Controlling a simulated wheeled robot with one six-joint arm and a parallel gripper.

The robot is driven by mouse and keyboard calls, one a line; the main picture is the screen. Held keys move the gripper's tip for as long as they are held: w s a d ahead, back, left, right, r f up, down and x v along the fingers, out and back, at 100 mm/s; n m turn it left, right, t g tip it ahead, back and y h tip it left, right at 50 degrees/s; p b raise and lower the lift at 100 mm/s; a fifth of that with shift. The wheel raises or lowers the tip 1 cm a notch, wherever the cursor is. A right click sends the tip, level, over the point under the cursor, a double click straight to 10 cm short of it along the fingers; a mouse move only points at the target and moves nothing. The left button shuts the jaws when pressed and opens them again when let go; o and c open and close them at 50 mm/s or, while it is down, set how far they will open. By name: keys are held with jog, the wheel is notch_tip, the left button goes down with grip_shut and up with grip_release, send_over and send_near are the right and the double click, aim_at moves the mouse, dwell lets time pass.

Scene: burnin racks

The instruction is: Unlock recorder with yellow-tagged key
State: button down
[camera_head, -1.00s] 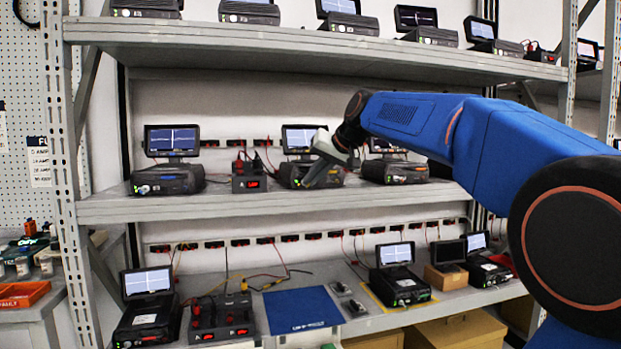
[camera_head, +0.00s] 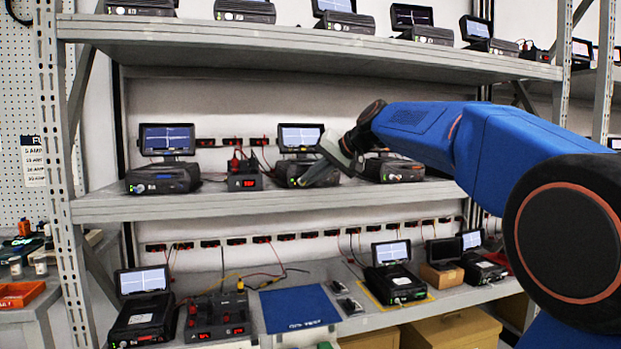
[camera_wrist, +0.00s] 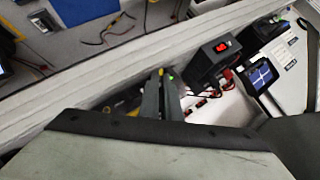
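The middle-shelf recorder (camera_head: 288,170) is a dark box with a lit screen (camera_head: 300,137) on top. My gripper (camera_head: 314,178) is in front of its right side and hides part of its front. In the wrist view my gripper (camera_wrist: 161,80) has its two dark fingers close together, with a small yellow piece (camera_wrist: 161,72) between the tips. This looks like the key's yellow tag; the key itself and any keyhole are too small or hidden to make out. A green light (camera_wrist: 171,78) shows just beside the fingertips.
A dark power unit (camera_head: 244,181) with a red display stands left of the recorder. Other recorders stand at its left (camera_head: 163,178) and right (camera_head: 394,170) on the same shelf (camera_head: 230,204). The lower shelf holds a blue mat (camera_head: 298,308) and more equipment.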

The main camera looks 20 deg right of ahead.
jog(key=c, duration=2)
grip_release()
jog(key=v, duration=1.7)
jog(key=shift+s+d, duration=0.15)
jog(key=shift+s, duration=0.05)
